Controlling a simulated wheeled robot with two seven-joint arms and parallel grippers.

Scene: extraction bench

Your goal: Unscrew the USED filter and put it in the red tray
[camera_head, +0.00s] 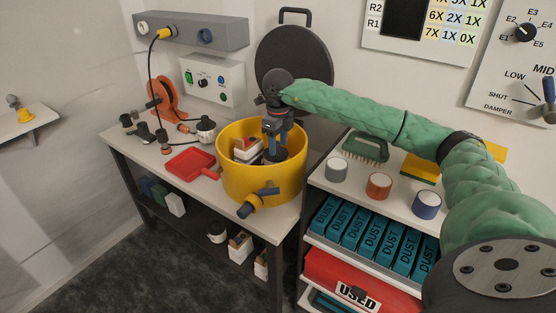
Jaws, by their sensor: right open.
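My right gripper (272,147) points down into the yellow drum (262,188) on the bench. Its jaws are open, with a dark round part below and between the fingertips; I cannot tell if they touch it. A white block with red and dark marks (246,150) sits in the drum to the left of the gripper. I cannot tell which of these is the used filter. A red tray-like bin labelled USED (325,268) is on the shelf at lower right. A flat red pan with a handle (188,164) lies on the bench left of the drum. My left gripper is not in view.
A black round lid (293,58) leans on the wall behind the drum. Blue DUST boxes (372,238) fill the right shelf, below several small cans and a green brush (365,148). Small fittings and an orange reel (165,95) crowd the left bench.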

